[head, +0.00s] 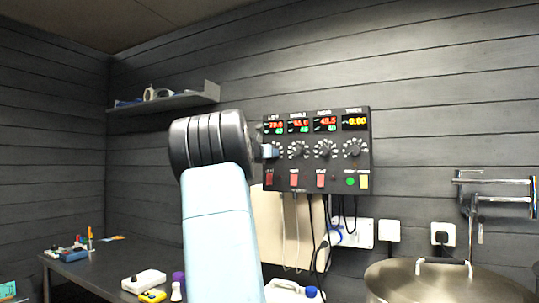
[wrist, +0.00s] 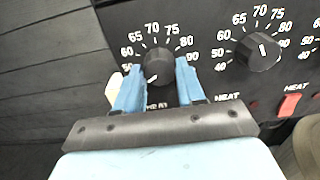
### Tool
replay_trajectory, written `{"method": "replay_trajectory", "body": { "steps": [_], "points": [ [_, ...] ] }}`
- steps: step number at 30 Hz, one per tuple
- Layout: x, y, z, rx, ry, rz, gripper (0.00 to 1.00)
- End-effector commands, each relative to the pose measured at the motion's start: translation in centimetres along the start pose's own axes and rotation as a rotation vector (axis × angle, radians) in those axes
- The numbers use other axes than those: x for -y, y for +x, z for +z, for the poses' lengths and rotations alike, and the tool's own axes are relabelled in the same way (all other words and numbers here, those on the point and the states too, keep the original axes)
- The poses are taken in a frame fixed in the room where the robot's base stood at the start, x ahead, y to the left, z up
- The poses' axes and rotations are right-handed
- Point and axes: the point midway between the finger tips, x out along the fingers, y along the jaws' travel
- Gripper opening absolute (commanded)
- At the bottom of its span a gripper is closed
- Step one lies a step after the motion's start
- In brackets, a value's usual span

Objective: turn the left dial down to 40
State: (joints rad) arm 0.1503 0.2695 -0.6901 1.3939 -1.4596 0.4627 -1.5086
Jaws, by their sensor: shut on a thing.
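The left dial (wrist: 158,65) is a round black knob on the dark control panel (head: 364,125), with white numbers around it. A short white mark shows on its lower left part, but the number it points to is hidden. My gripper (wrist: 158,78) is shut on this dial, one blue finger on each side. In the head view my gripper (head: 270,151) reaches the panel's left edge and covers most of the dial. The left display (head: 275,127) has a red reading that looks like 70.0 and a small green number below, too small to read surely.
The middle dial (wrist: 258,52) sits close to the right of my gripper. Red heat switches (head: 294,179) line the panel below the dials. Cables (head: 312,230) hang under it. A large steel pot (head: 440,283) stands at lower right, and a shelf (head: 170,101) is at left.

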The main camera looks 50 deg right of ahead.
Motion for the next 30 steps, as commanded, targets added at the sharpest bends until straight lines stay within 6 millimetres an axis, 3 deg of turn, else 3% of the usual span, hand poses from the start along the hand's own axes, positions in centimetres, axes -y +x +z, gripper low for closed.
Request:
{"method": "replay_trajectory", "body": {
  "steps": [13, 14, 15, 21, 30],
  "points": [
    [-0.15, -0.04, 0.19, 0.003, -0.012, 0.004, 0.08],
    [-0.15, -0.04, 0.21, 0.004, -0.012, 0.004, 0.4],
    [-0.15, -0.04, 0.23, 0.004, -0.011, 0.004, 0.44],
    [-0.07, -0.03, 0.21, 0.003, -0.01, 0.002, 0.63],
    [-0.03, -0.17, 0.2, 0.003, -0.01, 0.002, 0.64]
  ]
}}
